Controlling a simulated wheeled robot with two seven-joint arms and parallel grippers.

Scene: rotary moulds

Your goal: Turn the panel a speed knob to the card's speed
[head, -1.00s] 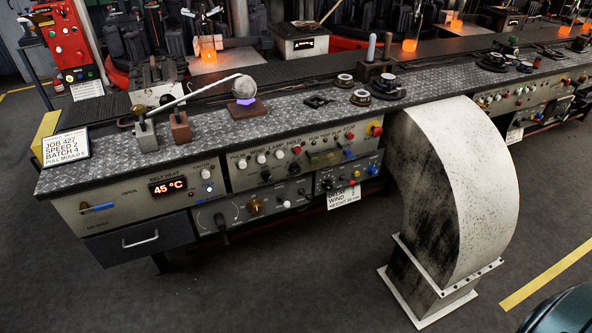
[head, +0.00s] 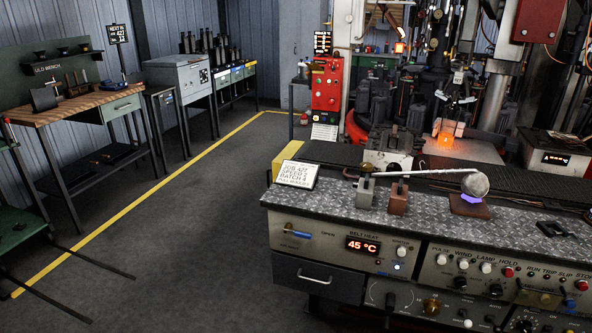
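The job card (head: 297,174) is a white tilted card at the left end of the bench top. Its print is small; it seems to read job 427, with a speed line under it that I cannot read surely. The control panel (head: 345,247) is on the bench front below it. A lower panel holds a brass knob (head: 432,306) and a black handle (head: 390,302) by a pale arc. A black knob (head: 523,326) is cut by the bottom edge. No readable label tells which is the speed knob. Neither of my grippers is in view.
A belt heat display (head: 363,246) shows 45 °C. A long rod with a grey ball (head: 475,184) lies over the bench top. A wooden workbench (head: 75,108) stands at the left. The grey floor between (head: 185,235) is clear, with a yellow line.

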